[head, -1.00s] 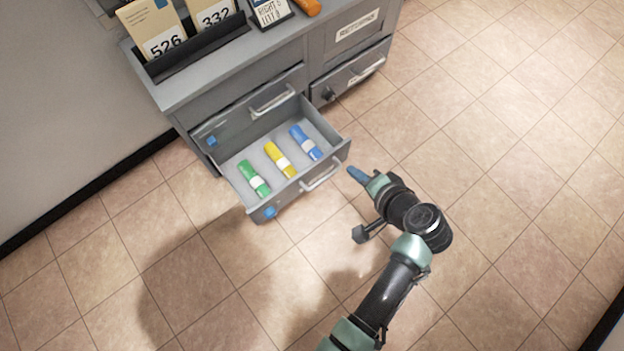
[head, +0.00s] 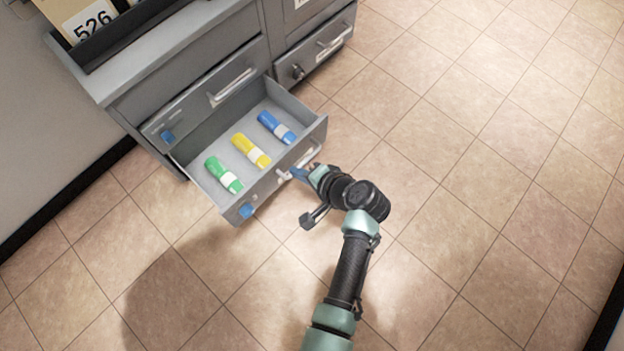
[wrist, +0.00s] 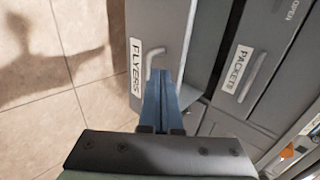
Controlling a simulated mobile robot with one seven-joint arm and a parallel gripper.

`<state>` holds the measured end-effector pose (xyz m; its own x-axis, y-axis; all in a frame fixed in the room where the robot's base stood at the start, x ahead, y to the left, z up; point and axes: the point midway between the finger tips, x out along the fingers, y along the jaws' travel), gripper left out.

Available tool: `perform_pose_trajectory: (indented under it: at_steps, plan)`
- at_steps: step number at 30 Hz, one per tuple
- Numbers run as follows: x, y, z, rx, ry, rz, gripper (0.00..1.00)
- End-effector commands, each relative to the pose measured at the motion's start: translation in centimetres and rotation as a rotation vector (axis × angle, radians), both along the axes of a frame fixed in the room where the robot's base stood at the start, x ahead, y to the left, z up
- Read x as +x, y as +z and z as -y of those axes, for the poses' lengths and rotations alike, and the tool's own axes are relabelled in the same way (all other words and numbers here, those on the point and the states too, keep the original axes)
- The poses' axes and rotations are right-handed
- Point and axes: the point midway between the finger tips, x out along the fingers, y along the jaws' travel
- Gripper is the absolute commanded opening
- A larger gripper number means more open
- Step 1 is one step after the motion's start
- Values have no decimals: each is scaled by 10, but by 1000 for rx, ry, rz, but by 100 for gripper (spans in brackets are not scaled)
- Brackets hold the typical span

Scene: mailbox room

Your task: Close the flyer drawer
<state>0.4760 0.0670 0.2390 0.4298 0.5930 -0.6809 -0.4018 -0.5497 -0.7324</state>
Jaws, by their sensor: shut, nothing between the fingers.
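The flyer drawer (head: 232,204) is the lower drawer of the grey cabinet and is pulled out. Rolled flyers lie inside it: a green one (head: 222,174), a yellow one (head: 251,151) and a blue one (head: 277,127). In the wrist view its front (wrist: 150,22) carries a "FLYERS" label (wrist: 136,68) and a pale bar handle (wrist: 154,58). My gripper (head: 297,174) has blue fingers, closed together and empty. Its fingertips are at the drawer front beside the handle; I cannot tell if they touch. The fingers also show in the wrist view (wrist: 158,90).
Above it is a closed drawer (head: 205,105), labelled "PACKETS" in the wrist view (wrist: 236,68). Another closed drawer (head: 314,55) is to the right. A black holder with a "526" envelope (head: 88,20) stands on the cabinet. Tiled floor (head: 480,200) is clear at right.

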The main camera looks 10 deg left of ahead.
Motion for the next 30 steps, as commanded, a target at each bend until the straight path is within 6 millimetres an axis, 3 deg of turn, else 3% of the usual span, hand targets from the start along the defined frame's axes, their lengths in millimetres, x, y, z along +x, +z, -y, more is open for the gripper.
perform_pose_trajectory:
  at_steps: [7, 23, 30]
  plan:
    - [16, 0, -22, 0, 1, 4, 0]
    - [19, 3, -27, 0, 2, 2, 0]
    - [38, 3, -52, 0, 3, 5, 0]
